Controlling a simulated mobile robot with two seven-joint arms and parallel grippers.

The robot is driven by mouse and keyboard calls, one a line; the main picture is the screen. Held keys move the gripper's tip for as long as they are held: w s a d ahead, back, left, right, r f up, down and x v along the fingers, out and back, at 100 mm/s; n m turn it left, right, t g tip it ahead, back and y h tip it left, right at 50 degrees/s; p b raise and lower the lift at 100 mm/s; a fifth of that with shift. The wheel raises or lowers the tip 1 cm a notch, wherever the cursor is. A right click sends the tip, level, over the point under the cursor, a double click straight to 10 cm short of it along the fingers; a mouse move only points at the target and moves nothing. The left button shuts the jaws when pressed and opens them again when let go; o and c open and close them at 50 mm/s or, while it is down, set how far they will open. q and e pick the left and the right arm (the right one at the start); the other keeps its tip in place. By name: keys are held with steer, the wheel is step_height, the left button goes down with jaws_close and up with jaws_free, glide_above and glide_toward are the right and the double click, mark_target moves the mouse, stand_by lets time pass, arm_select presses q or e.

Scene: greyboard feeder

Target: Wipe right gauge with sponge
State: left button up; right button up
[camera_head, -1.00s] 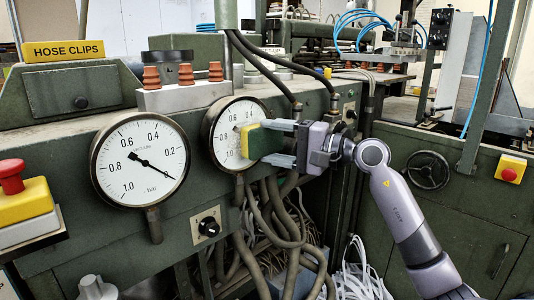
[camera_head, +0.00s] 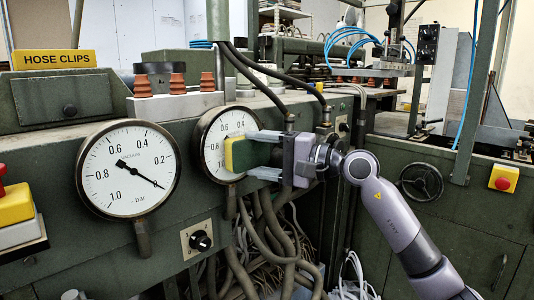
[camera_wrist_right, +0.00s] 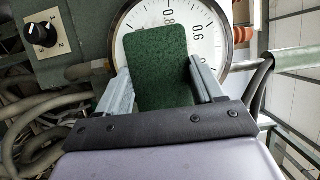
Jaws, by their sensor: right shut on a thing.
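The right gauge (camera_head: 214,141) is a round white dial with a dark rim on the green machine front. My right gripper (camera_head: 253,154) is shut on the sponge (camera_head: 235,154), which has a yellow layer and a dark green layer. The yellow side faces the dial and covers its middle and right part; whether it touches the glass I cannot tell. In the right wrist view the sponge's green face (camera_wrist_right: 157,65) stands between the two fingers and hides much of the gauge (camera_wrist_right: 137,20). My left gripper is out of view.
A second, larger gauge (camera_head: 128,169) is to the left. Dark hoses pass above the gripper, and several hang below it. A black knob (camera_head: 200,241) is below the gauges. Red emergency buttons sit on yellow boxes at the far left and right (camera_head: 503,179).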

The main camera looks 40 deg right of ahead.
mark_target(241, 145)
steer(key=shift+s+a+p, duration=0.15)
steer(key=shift+a+p, duration=0.05)
steer(key=shift+a, duration=1.55)
steer(key=shift+s+a+p, duration=0.15)
steer(key=shift+a+p, duration=0.05)
steer(key=shift+a, duration=1.55)
steer(key=shift+d+r+p, duration=0.1)
steer(key=shift+r+p, duration=0.75)
steer(key=shift+r, duration=0.55)
steer(key=shift+w+d+f+b, duration=0.2)
steer(key=shift+d+b, duration=0.4)
steer(key=shift+b, duration=0.2)
steer(key=shift+d+b, duration=0.85)
steer(key=shift+d, duration=0.35)
